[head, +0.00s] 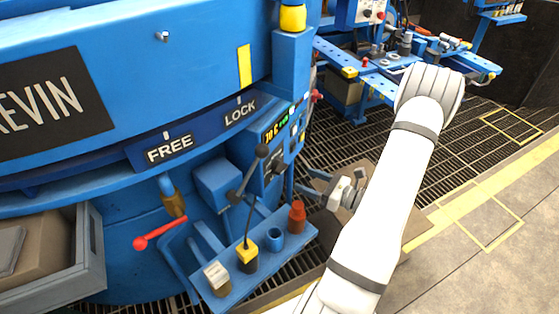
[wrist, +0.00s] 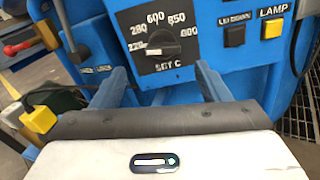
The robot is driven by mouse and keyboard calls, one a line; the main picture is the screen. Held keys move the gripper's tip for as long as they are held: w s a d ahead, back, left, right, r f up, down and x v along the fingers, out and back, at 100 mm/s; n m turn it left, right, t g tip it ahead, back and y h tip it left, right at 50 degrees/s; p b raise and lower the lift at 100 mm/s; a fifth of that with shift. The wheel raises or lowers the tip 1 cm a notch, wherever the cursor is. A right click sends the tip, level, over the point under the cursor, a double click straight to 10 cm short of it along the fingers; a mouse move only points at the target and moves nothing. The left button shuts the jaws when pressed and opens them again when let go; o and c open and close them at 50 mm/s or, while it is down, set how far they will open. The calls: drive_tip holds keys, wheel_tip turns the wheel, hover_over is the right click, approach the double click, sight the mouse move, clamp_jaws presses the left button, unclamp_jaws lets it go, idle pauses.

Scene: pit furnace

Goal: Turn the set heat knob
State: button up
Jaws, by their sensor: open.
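The set heat knob (wrist: 164,43) is a dark knob on a black dial plate marked SET C, with numbers such as 220, 280, 600 and 850 around it. It sits on a blue control panel, straight ahead in the wrist view. Which number it points at is not clear. My gripper (wrist: 160,84) is open and empty, with one blue-grey finger low on each side of the knob in the picture. The fingers appear short of the knob, not touching it. In the head view my gripper (head: 307,181) is just right of the panel (head: 277,135).
Beside the dial are a dark button (wrist: 234,36) and a yellow LAMP button (wrist: 272,28). A black-knobbed lever (head: 250,175) and a blue shelf with a red-brown piece (head: 297,217) stand in front of the panel. A red handle (head: 158,234) sticks out at left.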

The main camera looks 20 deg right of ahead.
sight(284, 169)
drive_tip(key=b+x, duration=0.1)
drive_tip(key=x, duration=0.7)
drive_tip(key=shift+w+b, duration=0.3)
drive_tip(key=shift+c, duration=0.2)
drive_tip(key=c, duration=1)
drive_tip(key=shift+o, duration=0.2)
